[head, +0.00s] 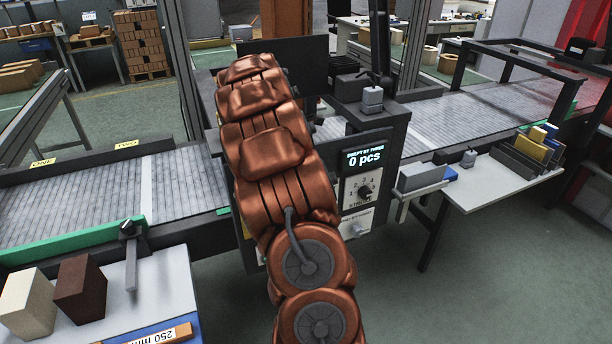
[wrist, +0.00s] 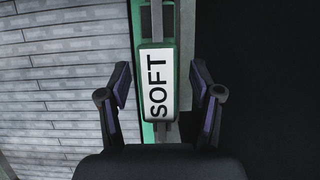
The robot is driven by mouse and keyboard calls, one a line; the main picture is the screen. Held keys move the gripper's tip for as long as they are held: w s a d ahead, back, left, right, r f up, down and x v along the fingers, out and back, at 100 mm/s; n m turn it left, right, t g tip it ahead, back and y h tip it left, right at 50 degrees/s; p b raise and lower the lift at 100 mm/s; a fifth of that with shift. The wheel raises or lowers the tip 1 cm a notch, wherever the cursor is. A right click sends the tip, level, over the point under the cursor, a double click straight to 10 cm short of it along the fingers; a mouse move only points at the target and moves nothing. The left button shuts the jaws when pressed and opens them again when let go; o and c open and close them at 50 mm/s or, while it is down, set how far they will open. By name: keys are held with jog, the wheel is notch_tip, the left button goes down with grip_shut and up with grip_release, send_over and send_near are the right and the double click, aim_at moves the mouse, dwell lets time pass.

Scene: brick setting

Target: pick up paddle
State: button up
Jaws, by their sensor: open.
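In the wrist view my gripper (wrist: 160,84) is open, with one finger on each side of a white plate marked SOFT (wrist: 158,75). In the head view my arm hides this spot and my gripper.
A grey roller conveyor (head: 75,205) with a green edge runs left to right. A panel reading 0 pcs (head: 363,160) stands by my arm. A cream block (head: 27,303) and a brown block (head: 80,290) sit front left. A side table (head: 490,188) is right.

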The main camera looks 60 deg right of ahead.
jog(key=shift+x, duration=1.1)
grip_shut()
